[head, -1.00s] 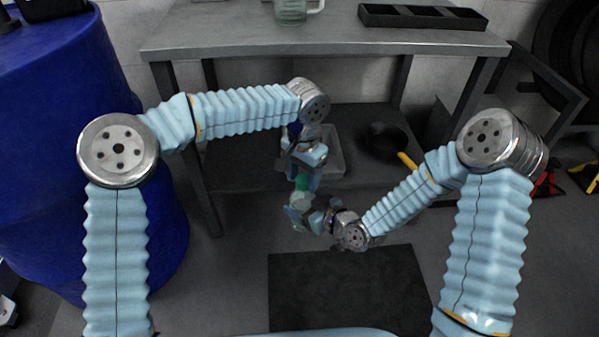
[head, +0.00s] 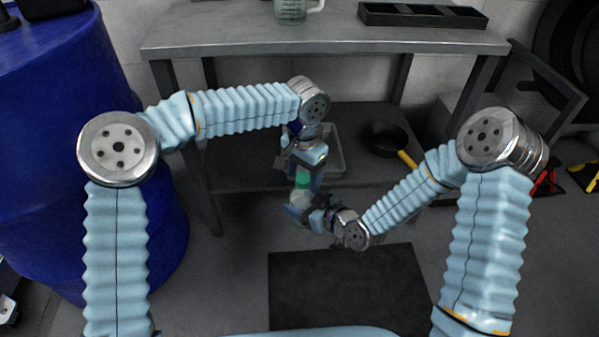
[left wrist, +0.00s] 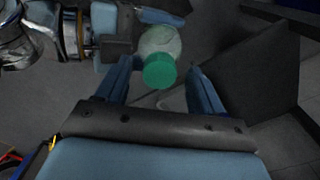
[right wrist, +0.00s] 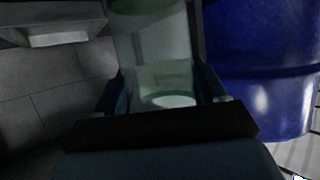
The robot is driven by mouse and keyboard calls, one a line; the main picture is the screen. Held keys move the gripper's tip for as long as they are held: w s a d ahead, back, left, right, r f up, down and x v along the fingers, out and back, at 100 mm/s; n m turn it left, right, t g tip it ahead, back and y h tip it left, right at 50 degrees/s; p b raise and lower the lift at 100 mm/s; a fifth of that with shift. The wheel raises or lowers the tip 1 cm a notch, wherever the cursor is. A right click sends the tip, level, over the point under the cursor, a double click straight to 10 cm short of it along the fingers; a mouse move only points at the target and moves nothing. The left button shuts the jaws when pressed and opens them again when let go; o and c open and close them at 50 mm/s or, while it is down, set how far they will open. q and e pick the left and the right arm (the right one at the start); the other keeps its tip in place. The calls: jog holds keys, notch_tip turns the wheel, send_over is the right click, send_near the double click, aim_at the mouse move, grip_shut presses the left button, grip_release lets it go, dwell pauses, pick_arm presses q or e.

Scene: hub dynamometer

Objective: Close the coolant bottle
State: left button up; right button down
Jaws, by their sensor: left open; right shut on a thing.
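The coolant bottle (head: 299,203) is translucent with a green cap (head: 303,180) at its top. My right gripper (head: 305,209) is shut on the bottle and holds it in the air; the clear body (right wrist: 165,60) fills the middle of the right wrist view. My left gripper (head: 306,180) is above the bottle, pointing down. In the left wrist view its open fingers stand on either side of the green cap (left wrist: 159,71), with gaps to both. Whether the cap is seated on the bottle's neck I cannot tell.
A grey workbench (head: 230,38) stands behind with a glass jug (head: 291,11) and a black divided tray (head: 422,16). Its lower shelf (head: 245,170) holds a clear bin (head: 335,160) and a black pan (head: 384,140). A blue drum (head: 165,235) is at left. A dark mat (head: 345,290) lies on the floor.

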pick_arm(q)
notch_tip(320, 180, up, 12)
dwell(0.5)
jog(key=shift+s+r, duration=0.1)
